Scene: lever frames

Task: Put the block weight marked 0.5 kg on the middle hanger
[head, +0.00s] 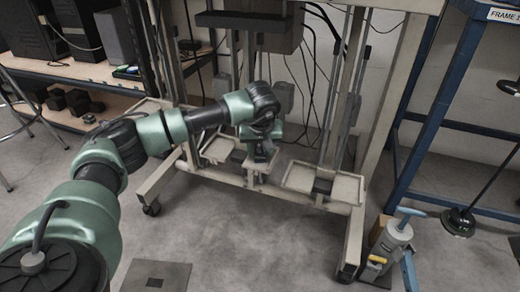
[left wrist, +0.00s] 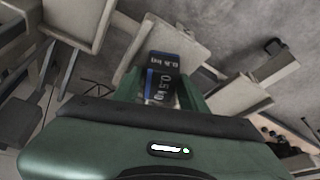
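The block weight (left wrist: 164,75) is dark with a blue stripe and shows 0.5 kg markings in the left wrist view. It sits between the green fingers of my left gripper (left wrist: 162,92), which look shut on it. In the head view my left gripper (head: 260,153) points down over the middle hanger (head: 217,150), a pale tray low on the frame. The middle hanger (left wrist: 188,48) also shows behind the block in the left wrist view. I cannot tell whether the block touches the tray. My right gripper is not in view.
The right hanger (head: 345,187) and left hanger (head: 150,106) are pale trays on either side. The beige frame (head: 290,196) stands on wheels. A grey-green device (head: 388,245) stands on the floor at right. Dark weights (head: 75,100) lie on a shelf at left.

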